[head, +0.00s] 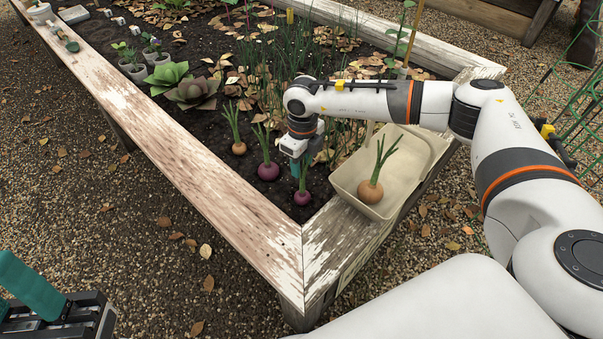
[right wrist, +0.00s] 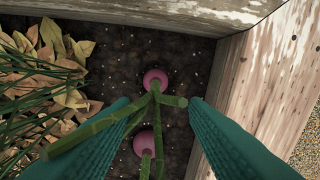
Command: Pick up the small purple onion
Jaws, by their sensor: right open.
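The small purple onion (head: 302,198) stands upright in the soil near the bed's front corner, green leaves rising from it. In the right wrist view it appears to be the upper purple bulb (right wrist: 155,80), nearer the corner. My right gripper (head: 299,172) is just above it, pointing down. Its teal fingers (right wrist: 158,104) are open, with leaves showing between them and the bulb apart from both tips. My left gripper (head: 32,287) is at the lower left, partly cut off, away from the bed.
A larger purple onion (head: 268,171) stands close behind, also in the wrist view (right wrist: 145,143). A yellow onion (head: 239,148) is farther back. A beige basket (head: 349,176) holding an onion (head: 370,192) sits right of my gripper. Wooden planks (head: 205,165) border the soil.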

